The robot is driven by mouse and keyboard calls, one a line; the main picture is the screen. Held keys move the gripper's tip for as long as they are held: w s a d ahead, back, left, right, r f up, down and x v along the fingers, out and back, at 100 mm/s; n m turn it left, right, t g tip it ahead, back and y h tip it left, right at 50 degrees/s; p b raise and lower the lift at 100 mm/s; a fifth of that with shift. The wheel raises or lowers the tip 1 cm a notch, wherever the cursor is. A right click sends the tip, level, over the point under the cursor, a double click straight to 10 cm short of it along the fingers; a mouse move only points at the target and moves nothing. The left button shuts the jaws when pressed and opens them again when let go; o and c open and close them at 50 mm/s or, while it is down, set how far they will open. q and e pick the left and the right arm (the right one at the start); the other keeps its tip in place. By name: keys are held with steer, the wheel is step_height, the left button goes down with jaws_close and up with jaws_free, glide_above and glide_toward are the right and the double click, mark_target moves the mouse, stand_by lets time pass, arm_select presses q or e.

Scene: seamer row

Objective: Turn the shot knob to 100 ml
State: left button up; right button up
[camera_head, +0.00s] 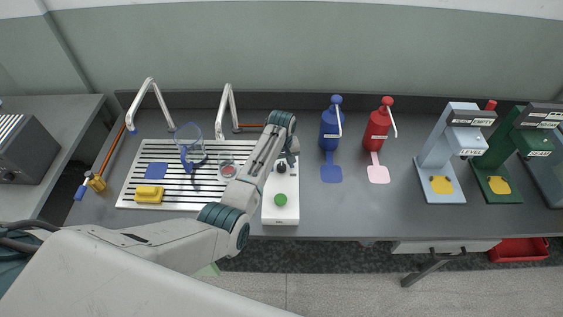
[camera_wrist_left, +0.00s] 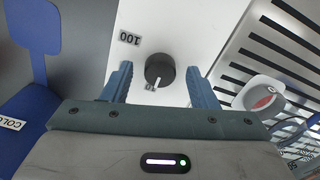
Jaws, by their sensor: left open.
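The shot knob (camera_wrist_left: 159,70) is a round black dial on a white panel (camera_wrist_left: 178,28). In the left wrist view its white pointer mark is toward the lower label (camera_wrist_left: 150,88), which is partly hidden and hard to read. The "100" label (camera_wrist_left: 129,38) is up and left of the knob. My left gripper (camera_wrist_left: 160,76) is open, with one blue-grey finger on each side of the knob and visible gaps between. In the head view the left gripper (camera_head: 291,152) is over the back of the white unit (camera_head: 281,212), near the knob (camera_head: 281,167). My right gripper is not in view.
A green button (camera_head: 280,199) is at the front of the white unit. A slatted tray (camera_head: 130,186) with a yellow block (camera_head: 149,194) is on the left. Blue (camera_head: 331,130) and red (camera_head: 377,130) dispensers stand to the right. The counter front right of the unit is clear.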

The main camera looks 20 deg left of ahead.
arm_select(q)
steer(key=shift+c, duration=0.2)
steer(key=c, duration=0.9)
